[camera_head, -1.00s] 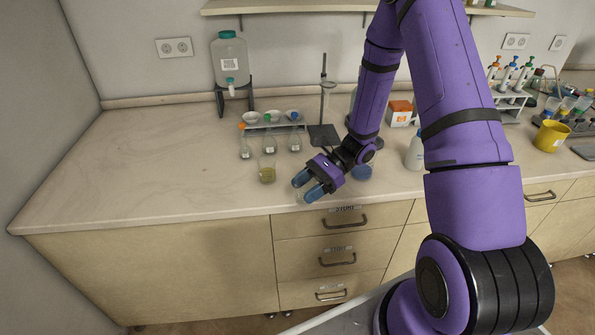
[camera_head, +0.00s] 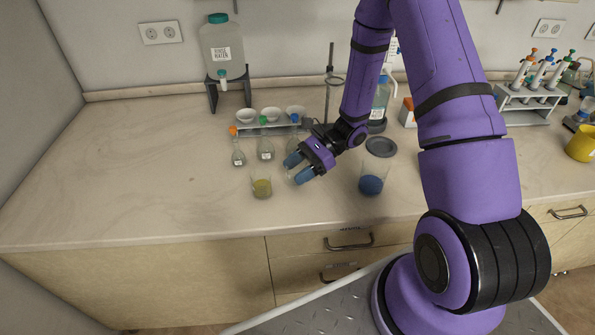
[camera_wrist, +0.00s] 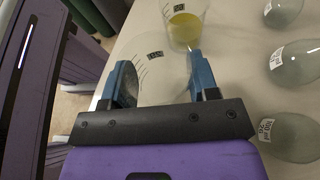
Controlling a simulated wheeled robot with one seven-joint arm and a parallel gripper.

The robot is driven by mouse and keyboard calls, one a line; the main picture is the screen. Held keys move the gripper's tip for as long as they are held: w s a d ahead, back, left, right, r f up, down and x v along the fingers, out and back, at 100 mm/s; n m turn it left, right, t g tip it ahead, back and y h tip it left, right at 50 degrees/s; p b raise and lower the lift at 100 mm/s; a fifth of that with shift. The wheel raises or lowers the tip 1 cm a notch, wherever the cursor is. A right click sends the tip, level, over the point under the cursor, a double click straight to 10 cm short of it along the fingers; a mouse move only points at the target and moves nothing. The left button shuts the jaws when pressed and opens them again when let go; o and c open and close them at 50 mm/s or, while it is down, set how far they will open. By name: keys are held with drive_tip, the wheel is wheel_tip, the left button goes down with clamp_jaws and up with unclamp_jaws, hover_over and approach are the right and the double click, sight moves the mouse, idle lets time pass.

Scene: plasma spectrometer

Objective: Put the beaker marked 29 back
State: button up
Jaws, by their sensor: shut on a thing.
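My gripper (camera_head: 298,169) is shut on a clear, seemingly empty glass beaker (camera_wrist: 158,78), with one blue fingertip on each side of it. In the head view the held beaker is faint and mostly hidden by the fingers; I cannot tell whether it touches the counter. A beaker of yellow liquid (camera_head: 262,188) stands left of my gripper and also shows just beyond the held beaker in the wrist view (camera_wrist: 186,27). A beaker with blue contents (camera_head: 371,184) stands to the right.
Small labelled flasks (camera_head: 265,151) stand behind on the counter (camera_head: 150,170), before a rack with white bowls (camera_head: 270,129). A ring stand (camera_head: 329,85), a grey round plate (camera_head: 380,147) and a wash bottle (camera_head: 380,98) are behind my arm. The counter's left side is clear.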

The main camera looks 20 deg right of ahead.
drive_tip(key=shift+s+f, duration=0.2)
drive_tip(key=shift+f, duration=1.35)
drive_tip(key=shift+f, duration=0.15)
drive_tip(key=o, duration=1)
drive_tip(key=shift+c, duration=0.2)
